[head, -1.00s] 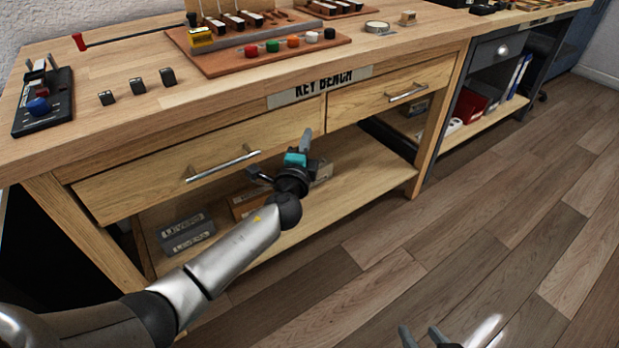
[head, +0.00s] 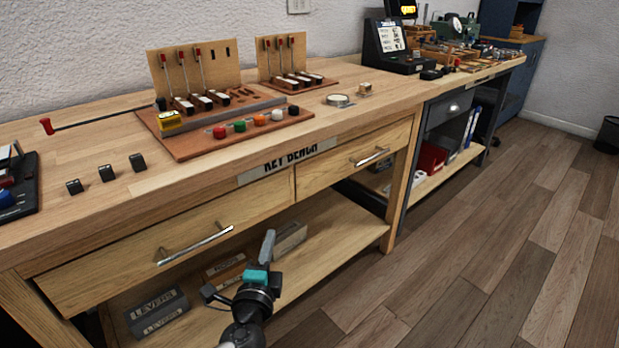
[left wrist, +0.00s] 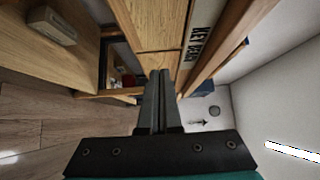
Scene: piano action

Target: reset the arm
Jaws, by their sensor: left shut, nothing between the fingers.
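My left gripper (head: 268,246) is in front of the key bench, at about the height of its drawers and apart from them. Its fingers are shut with nothing between them. In the left wrist view the two closed fingers (left wrist: 160,92) point toward the wooden bench front (left wrist: 150,25). Most of the left arm is out of the head view; only its wrist end shows at the bottom. My right gripper does not show in either view now.
The key bench (head: 90,225) has two closed drawers with metal handles, and a lower shelf holding a box labelled LEVERS (head: 158,312). A wooden board (head: 200,150) with key parts stands on top. The wooden floor (head: 470,260) at right is clear.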

